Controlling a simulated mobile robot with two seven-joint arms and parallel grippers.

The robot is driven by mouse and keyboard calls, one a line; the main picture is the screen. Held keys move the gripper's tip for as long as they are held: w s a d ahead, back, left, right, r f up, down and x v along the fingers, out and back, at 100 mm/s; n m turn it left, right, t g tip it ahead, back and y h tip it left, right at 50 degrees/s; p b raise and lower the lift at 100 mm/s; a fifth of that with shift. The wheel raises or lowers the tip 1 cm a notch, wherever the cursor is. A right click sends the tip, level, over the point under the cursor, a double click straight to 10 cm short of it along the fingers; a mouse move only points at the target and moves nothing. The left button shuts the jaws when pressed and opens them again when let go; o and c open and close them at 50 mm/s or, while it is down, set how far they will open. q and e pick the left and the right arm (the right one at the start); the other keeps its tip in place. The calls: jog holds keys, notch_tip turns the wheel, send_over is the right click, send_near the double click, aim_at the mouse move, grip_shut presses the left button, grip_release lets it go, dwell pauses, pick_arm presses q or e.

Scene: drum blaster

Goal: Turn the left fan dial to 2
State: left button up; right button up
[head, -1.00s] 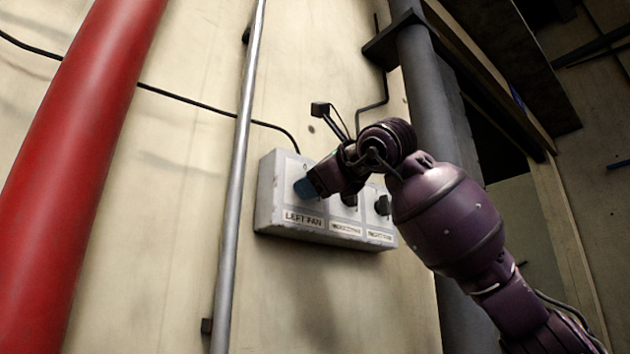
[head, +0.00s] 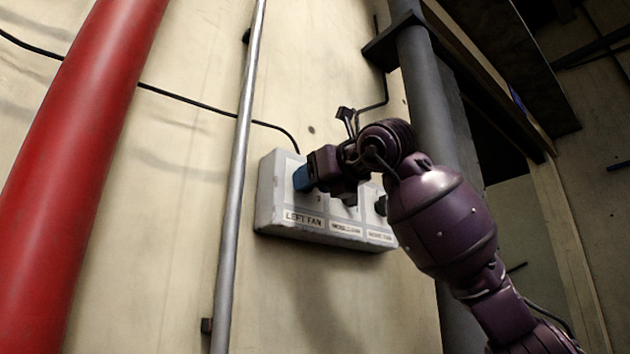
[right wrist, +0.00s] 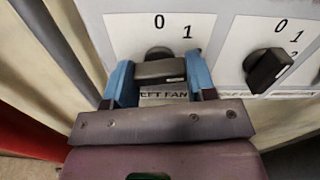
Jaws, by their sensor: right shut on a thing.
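The grey control box (head: 275,215) is on the wall, with a LEFT FAN label at its left end. My right gripper (head: 303,179), with blue fingertips, is at the left fan dial, which it hides in the head view. In the right wrist view, the black left fan dial (right wrist: 160,69) sits between the two blue fingers of the right gripper (right wrist: 160,80), which is shut on it. The dial's bar lies nearly level across the picture. The marks 0 and 1 show above it; no 2 is visible beside this dial. My left gripper is not in view.
A middle dial (right wrist: 268,68) sits close to the right of the gripper, its bar slanted. A third dial (head: 381,205) is at the box's right end. A thin metal pipe (head: 238,150) runs just left of the box, and a thick red pipe (head: 85,150) stands farther left.

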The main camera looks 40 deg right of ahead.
dwell(0.4)
jog(key=o, duration=0.9)
jog(key=shift+o, duration=0.2)
jog(key=shift+s, duration=0.15)
jog(key=s+b, duration=0.1)
jog(key=s, duration=0.9)
jog(key=shift+s+d, duration=0.3)
jog(key=shift+d, duration=0.15)
